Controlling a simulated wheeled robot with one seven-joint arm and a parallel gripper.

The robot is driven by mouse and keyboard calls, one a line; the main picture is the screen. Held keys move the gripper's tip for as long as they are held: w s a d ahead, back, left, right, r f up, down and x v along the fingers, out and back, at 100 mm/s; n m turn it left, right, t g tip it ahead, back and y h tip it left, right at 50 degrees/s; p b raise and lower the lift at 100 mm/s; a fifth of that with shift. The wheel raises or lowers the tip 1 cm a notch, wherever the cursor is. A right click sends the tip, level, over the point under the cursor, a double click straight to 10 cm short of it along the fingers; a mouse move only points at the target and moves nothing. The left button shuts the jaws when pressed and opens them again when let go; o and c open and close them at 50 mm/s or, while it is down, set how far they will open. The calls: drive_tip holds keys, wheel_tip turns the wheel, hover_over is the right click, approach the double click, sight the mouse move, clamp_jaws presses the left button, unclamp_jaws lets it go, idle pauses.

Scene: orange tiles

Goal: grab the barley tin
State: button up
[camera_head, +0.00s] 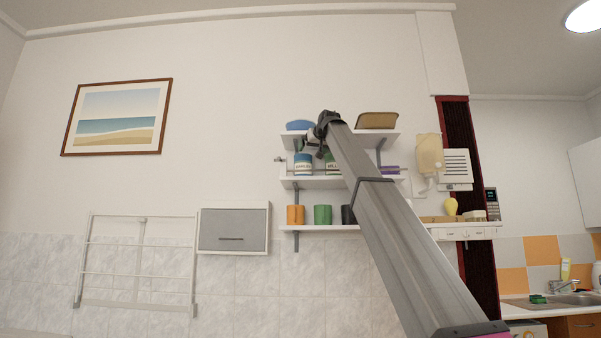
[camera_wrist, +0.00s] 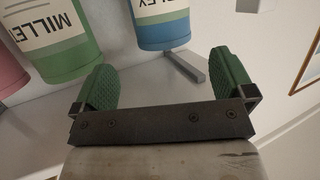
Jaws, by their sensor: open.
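The barley tin (camera_wrist: 163,20) is blue with a pale label, of which the letters "LEY" show at the top of the wrist view. Its upper part is cut off. The blue tin (camera_head: 303,165) on the middle shelf in the head view matches it, though its label is too small to read surely. My gripper (camera_wrist: 165,78) is open, with green pads apart and nothing between them. The blue tin lies beyond the pads, toward the right one. In the head view my gripper (camera_head: 312,142) is near the tin, partly hidden by my wrist.
A green millet tin (camera_wrist: 45,35) stands close beside the blue tin, with a pink tin (camera_wrist: 10,75) at the left edge. A shelf bracket (camera_wrist: 186,66) is near the right pad. Orange (camera_head: 295,215) and green (camera_head: 322,215) containers stand on the lower shelf (camera_head: 318,229).

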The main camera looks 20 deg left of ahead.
sight(306, 156)
drive_tip(key=x, duration=0.5)
drive_tip(key=shift+w, duration=0.1)
drive_tip(key=x, duration=0.4)
drive_tip(key=shift+w+a+r, duration=0.15)
drive_tip(key=shift+w+a, duration=0.05)
drive_tip(key=shift+a, duration=0.1)
drive_tip(key=shift+w+a, duration=0.15)
drive_tip(key=shift+w, duration=0.1)
drive_tip(key=c, duration=0.9)
